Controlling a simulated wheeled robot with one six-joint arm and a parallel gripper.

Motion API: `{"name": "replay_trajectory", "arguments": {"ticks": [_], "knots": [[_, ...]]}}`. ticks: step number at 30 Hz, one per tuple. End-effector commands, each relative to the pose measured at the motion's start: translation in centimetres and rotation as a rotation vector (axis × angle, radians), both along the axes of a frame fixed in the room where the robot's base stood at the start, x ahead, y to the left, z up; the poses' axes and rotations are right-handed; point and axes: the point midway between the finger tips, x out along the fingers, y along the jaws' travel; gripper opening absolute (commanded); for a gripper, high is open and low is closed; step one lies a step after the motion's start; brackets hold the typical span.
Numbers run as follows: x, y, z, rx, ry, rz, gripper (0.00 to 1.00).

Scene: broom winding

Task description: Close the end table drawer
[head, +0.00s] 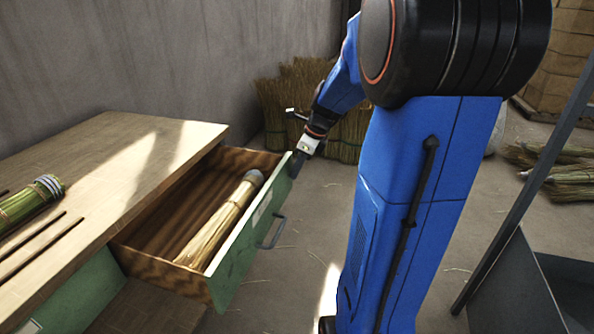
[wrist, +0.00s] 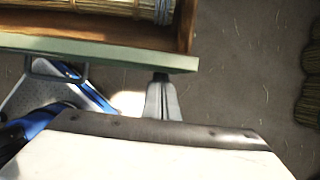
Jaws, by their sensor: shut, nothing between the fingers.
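The end table drawer (head: 240,232) is pulled out, with a green front and brown wooden inside. A bundle of straw (head: 218,225) lies in it. A dark handle (head: 272,232) is on its front, and the handle also shows in the wrist view (wrist: 55,70). My gripper (head: 294,168) is at the far upper corner of the drawer front, on its outer side. In the wrist view the closed fingers (wrist: 161,80) are at the green front's edge (wrist: 110,53). I cannot tell whether they touch it. The fingers are shut and empty.
The end table's wooden top (head: 120,150) holds a tied bundle (head: 30,200) and thin dark sticks (head: 40,245). Straw bundles (head: 300,100) stand against the wall. More bundles (head: 565,170) lie on the floor at right. A dark metal frame (head: 515,285) stands at lower right. Floor beside the drawer front is clear.

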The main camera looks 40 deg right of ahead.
Motion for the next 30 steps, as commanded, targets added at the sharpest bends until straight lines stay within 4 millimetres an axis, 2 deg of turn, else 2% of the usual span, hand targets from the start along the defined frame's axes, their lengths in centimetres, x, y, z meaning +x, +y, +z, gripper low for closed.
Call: {"name": "replay_trajectory", "arguments": {"ticks": [5,11,30], "knots": [[1.0,0.7,0.0,0.000,0.000,0.003,0.00],[3.7,2.8,0.0,0.000,0.000,0.006,0.00],[17.2,12.6,-0.1,0.000,0.000,0.004,0.00]]}}
